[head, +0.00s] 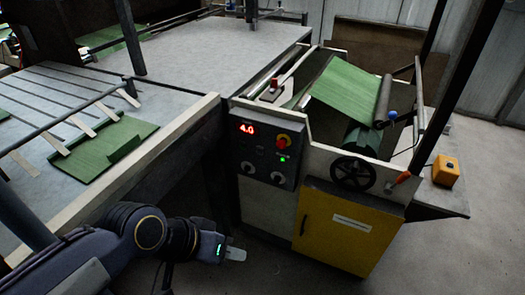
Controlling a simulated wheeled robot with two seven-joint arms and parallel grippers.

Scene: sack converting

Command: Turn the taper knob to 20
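My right gripper is not in view.
A red stop button (283,141) and a green light (282,158) are beside the display. A black handwheel (352,174) sits to the right, above a yellow cabinet (347,228). A pale table rail (140,165) edges the left side. Open floor lies in front.

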